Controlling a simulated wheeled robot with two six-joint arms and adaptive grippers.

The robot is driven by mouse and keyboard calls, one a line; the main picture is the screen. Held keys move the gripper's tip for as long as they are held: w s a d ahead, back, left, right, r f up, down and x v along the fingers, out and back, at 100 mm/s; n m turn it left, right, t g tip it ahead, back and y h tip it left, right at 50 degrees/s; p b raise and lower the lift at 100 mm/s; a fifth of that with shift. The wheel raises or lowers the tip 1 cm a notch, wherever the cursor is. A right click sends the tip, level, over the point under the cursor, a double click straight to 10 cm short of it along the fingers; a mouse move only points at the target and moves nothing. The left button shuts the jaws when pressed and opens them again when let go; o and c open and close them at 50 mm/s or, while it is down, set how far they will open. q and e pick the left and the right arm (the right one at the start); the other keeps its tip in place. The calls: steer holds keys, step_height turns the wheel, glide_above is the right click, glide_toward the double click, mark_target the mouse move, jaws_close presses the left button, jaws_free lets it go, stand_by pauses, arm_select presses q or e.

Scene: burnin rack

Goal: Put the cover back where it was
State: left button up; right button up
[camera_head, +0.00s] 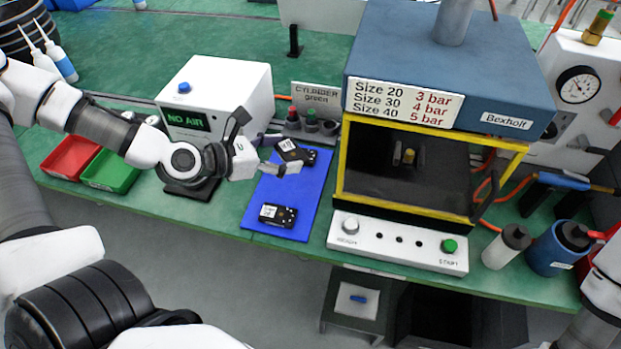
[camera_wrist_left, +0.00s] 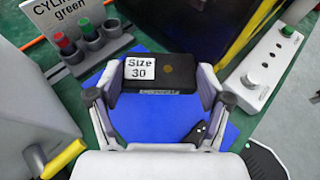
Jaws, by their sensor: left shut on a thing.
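A black block with a white "Size 30" label (camera_wrist_left: 160,73) sits between the fingers of my left gripper (camera_wrist_left: 160,84) in the wrist view. In the head view the block (camera_head: 294,152) shows at the upper part of the blue mat (camera_head: 262,190), with my left gripper (camera_head: 268,148) beside it, shut on it. I cannot tell whether it touches the mat. I cannot tell if this block is the cover. A second black part with a white label (camera_head: 278,215) lies on the lower part of the mat. My right gripper is out of view.
A yellow-framed press (camera_head: 432,213) with an open front stands right of the mat, above a white control panel (camera_head: 398,243). A white "NO AIR" box (camera_head: 230,85) stands to the left. Red (camera_head: 70,157) and green (camera_head: 111,172) trays lie farther left. Cylinders (camera_head: 311,123) stand behind the mat.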

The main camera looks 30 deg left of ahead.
arm_select(q)
steer(key=b, duration=0.2)
glide_above(282, 189)
steer(key=f, duration=0.5)
steer(key=shift+s+f, duration=0.15)
steer(key=shift+s, duration=0.05)
steer(key=f, duration=0.2)
steer(key=f+b, duration=0.1)
steer(key=f, duration=0.1)
steer(key=shift+w+d, duration=0.15)
steer(key=shift+w, duration=0.15)
steer(key=shift+r, duration=0.1)
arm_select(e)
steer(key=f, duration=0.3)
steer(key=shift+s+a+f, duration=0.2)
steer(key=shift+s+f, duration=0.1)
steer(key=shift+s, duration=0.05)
arm_select(q)
steer(key=shift+s, duration=0.15)
steer(key=shift+f+b, duration=0.2)
steer(key=shift+b, duration=0.1)
steer(key=o, duration=0.9)
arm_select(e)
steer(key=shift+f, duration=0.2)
arm_select(q)
steer(key=shift+r, duration=0.1)
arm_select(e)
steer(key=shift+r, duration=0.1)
